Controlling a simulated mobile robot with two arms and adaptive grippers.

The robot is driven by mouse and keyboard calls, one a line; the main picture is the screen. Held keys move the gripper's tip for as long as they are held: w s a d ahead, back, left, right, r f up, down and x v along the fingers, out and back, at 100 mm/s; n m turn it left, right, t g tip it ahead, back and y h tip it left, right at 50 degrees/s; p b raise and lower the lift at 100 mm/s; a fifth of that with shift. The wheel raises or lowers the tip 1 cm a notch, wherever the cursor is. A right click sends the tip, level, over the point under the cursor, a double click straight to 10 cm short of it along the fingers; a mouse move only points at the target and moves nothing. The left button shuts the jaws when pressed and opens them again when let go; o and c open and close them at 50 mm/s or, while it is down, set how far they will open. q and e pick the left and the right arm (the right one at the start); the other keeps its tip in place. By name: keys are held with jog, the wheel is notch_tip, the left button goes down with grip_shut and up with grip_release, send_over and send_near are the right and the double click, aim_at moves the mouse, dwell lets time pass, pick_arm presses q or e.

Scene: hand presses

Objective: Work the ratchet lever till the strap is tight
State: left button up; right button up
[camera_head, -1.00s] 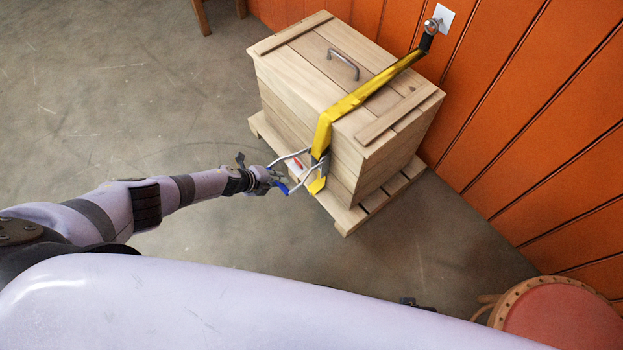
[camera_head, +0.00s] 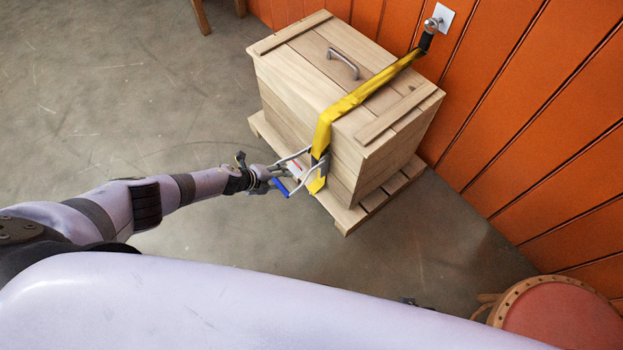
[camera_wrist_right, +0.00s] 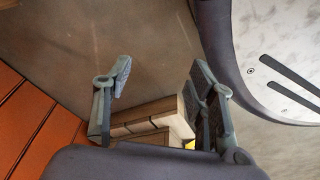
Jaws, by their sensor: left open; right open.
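A yellow strap (camera_head: 352,98) runs from a wall fitting over a wooden crate (camera_head: 287,82) and down its front. The ratchet (camera_head: 318,170) sits low on the crate's front side. Its metal lever stands out towards my left gripper and ends in a blue grip (camera_head: 281,187). My left gripper (camera_head: 272,177) is open, right at the blue grip; I cannot tell whether they touch. My right gripper (camera_wrist_right: 158,80) is open and empty in the right wrist view, with part of the crate (camera_wrist_right: 150,117) beyond it.
The crate stands on a wooden pallet (camera_head: 346,217) by the orange plank wall (camera_head: 540,130). The strap's far end meets a ring on a white wall plate (camera_head: 444,18). A round red-topped stool (camera_head: 560,318) stands at lower right.

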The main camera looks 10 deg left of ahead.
pick_arm(q)
jog(key=p+v, duration=0.6)
jog(key=v, duration=0.1)
jog(key=shift+s+a+r, duration=0.15)
jog(key=shift+a+r, duration=0.05)
jog(key=shift+r, duration=0.1)
pick_arm(e)
jog(key=s+d+f, duration=0.1)
jog(key=s+f, duration=0.1)
jog(key=s, duration=0.5)
jog(key=s+d+f+g, duration=0.1)
jog(key=s, duration=0.6)
jog(key=shift+d+f, duration=0.35)
jog(key=shift+f, duration=0.05)
